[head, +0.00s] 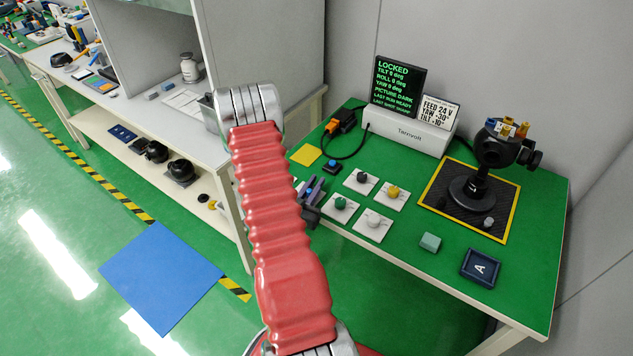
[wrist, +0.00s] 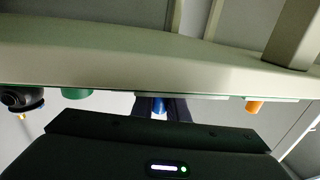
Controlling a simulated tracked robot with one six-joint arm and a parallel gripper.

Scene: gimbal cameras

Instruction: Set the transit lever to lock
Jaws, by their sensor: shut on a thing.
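The gimbal camera (head: 490,150) stands upright on a round black base at the right of the green bench. I cannot pick out its transit lever in either view. The black screen (head: 398,80) reads LOCKED, with tilt, roll and yaw at 0 deg and the picture dark. My gripper (head: 311,190) is at the bench's front left edge, well left of the gimbal camera. In the wrist view its dark fingers (wrist: 160,107) are together around a small blue piece (wrist: 159,106), whose full shape is hidden.
Green (head: 341,203), yellow (head: 392,192), white and dark knobs on pale plates lie right of my gripper. A blue button (head: 333,166), a teal block (head: 430,242) and a dark tray marked A (head: 481,268) are on the bench. A white Tarnvolt box (head: 408,132) stands behind.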

